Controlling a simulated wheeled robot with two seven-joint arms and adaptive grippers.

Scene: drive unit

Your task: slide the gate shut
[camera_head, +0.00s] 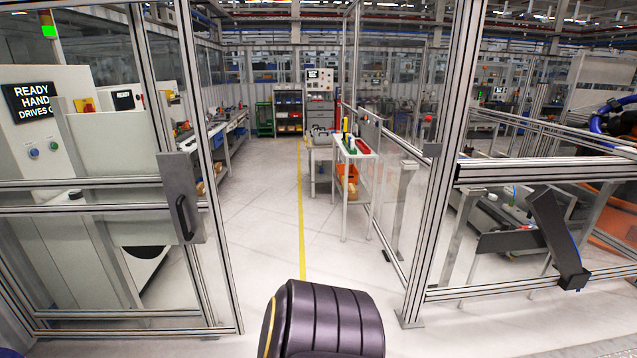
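The gate (201,150) is a framed clear panel in aluminium profile at the left. A dark plate (178,182) with a black pull handle (184,217) is on its right edge. The gate stands open: a wide gap lies between its right edge and the upright post (437,190) of the fence at the right. Neither of my grippers can be made out in this view, and nothing is seen touching the handle.
The floor (262,215) in the gap is clear, with a yellow line (301,210) running back. Beyond it stand a white table (352,150) with coloured items and shelves (289,110). Behind the gate is a cabinet with a screen (30,102). A dark angled piece (552,235) is at the right.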

